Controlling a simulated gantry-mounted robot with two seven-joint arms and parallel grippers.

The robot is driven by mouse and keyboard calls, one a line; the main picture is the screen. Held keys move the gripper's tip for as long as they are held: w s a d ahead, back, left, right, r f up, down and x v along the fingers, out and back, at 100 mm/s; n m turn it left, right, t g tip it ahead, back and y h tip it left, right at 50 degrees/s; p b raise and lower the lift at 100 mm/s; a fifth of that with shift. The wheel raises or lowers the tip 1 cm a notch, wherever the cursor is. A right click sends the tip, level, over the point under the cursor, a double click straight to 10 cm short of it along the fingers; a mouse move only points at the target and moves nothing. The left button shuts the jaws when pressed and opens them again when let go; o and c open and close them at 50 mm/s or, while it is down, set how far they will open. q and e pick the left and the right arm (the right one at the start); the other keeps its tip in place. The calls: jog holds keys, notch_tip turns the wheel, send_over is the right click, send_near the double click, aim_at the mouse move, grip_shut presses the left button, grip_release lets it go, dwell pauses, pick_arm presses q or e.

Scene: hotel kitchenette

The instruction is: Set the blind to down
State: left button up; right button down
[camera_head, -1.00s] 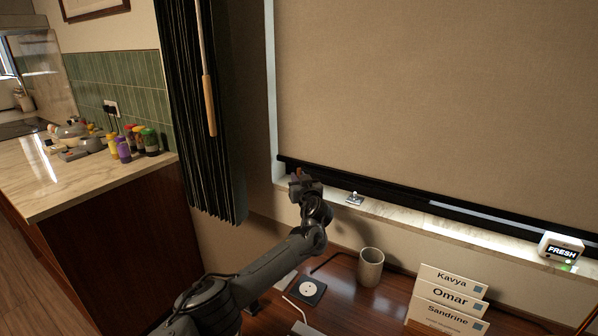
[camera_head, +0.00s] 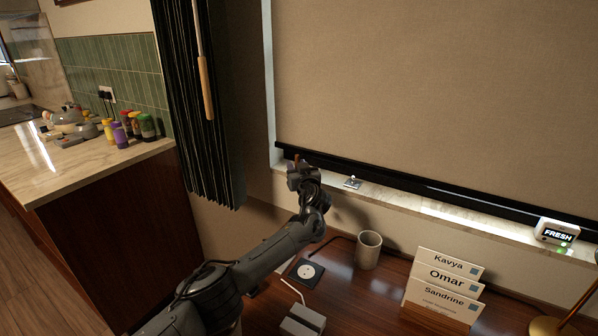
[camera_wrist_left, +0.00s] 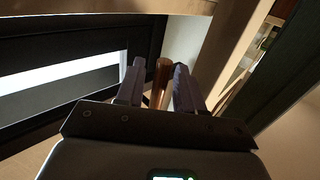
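The beige blind (camera_head: 430,90) covers most of the window. Its black bottom bar (camera_head: 400,181) hangs low, just above the sill. My left gripper (camera_head: 296,170) is at the bar's left end, near the window's lower left corner. In the left wrist view, my left gripper (camera_wrist_left: 157,85) has its two dark fingers apart on either side of a brown wooden rod-like piece (camera_wrist_left: 161,76). A narrow gap shows beside the left finger, and I see no clear grip. The bar with a bright strip (camera_wrist_left: 60,85) fills the left of that view. My right gripper is not in view.
A small metal fitting (camera_head: 352,183) and a white FRESH display (camera_head: 558,233) are on the sill. A mug (camera_head: 368,250) and name cards (camera_head: 442,285) stand on the desk below. A dark curtain (camera_head: 205,130) with a wooden-handled wand (camera_head: 206,88) hangs at left.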

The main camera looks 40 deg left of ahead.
pick_arm(q)
jog(key=p+v, duration=0.4)
jog(key=v, duration=0.6)
jog(key=shift+s+d+p, duration=0.25)
jog(key=shift+d+p, duration=0.05)
jog(key=shift+p, duration=0.1)
